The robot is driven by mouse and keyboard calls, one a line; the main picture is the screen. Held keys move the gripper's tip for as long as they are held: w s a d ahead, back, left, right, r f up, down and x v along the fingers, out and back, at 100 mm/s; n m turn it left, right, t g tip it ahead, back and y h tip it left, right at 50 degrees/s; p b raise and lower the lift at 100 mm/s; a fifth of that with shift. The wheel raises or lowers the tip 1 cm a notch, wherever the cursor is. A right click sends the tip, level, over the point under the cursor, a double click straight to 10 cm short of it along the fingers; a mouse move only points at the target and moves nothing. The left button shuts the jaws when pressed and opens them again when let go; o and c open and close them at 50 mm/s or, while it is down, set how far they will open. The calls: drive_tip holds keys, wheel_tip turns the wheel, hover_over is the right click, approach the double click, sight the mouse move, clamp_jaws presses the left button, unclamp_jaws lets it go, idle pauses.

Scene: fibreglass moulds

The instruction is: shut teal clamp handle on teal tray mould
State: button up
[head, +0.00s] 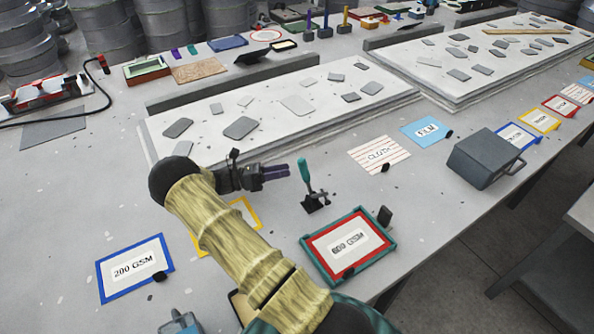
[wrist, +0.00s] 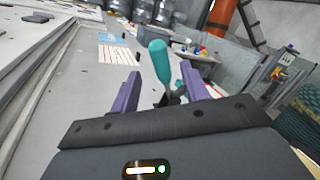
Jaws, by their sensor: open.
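The teal clamp handle (head: 305,170) stands upright on a small dark clamp base (head: 315,203) on the table. The clamp is just behind a flat teal-rimmed tray (head: 312,259), which holds a red-bordered card reading 600 GSM. My gripper (head: 288,170) is open, its purple fingers pointing right toward the handle, a little to its left. In the wrist view the teal handle (wrist: 161,62) shows between and beyond the two fingers of my gripper (wrist: 160,75). Contact with it cannot be seen. The clamp base is partly hidden there.
A blue-framed 200 GSM card (head: 135,268) lies at left. A striped cloth card (head: 379,155) and a light blue film card (head: 425,130) lie behind right. A grey box (head: 485,158) stands at right. A pale slab with scattered chips (head: 285,105) lies behind my gripper.

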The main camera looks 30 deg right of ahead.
drive_tip(key=r+b+v, duration=0.1)
drive_tip(key=v, duration=0.7)
drive_tip(key=shift+a+f+b, duration=0.2)
drive_tip(key=shift+f+b, duration=0.2)
drive_tip(key=shift+f, duration=0.1)
drive_tip(key=c, duration=1)
drive_tip(key=shift+d+r+m+t+h, duration=0.15)
drive_tip(key=shift+m+t+h, duration=0.15)
drive_tip(key=shift+m+t, duration=0.7)
clamp_jaws()
drive_tip(key=m+t, duration=0.2)
drive_tip(key=m, duration=0.1)
drive_tip(key=s+a+f+m+t, duration=0.1)
drive_tip(key=m+t, duration=0.2)
drive_tip(key=s+m+t, duration=0.1)
drive_tip(key=m+t, duration=0.1)
drive_tip(key=m, duration=0.1)
drive_tip(key=shift+s+a+f+m+t+y+p, duration=0.15)
drive_tip(key=shift+a+f+m+t+y+p, duration=0.15)
drive_tip(key=shift+y+p, duration=0.1)
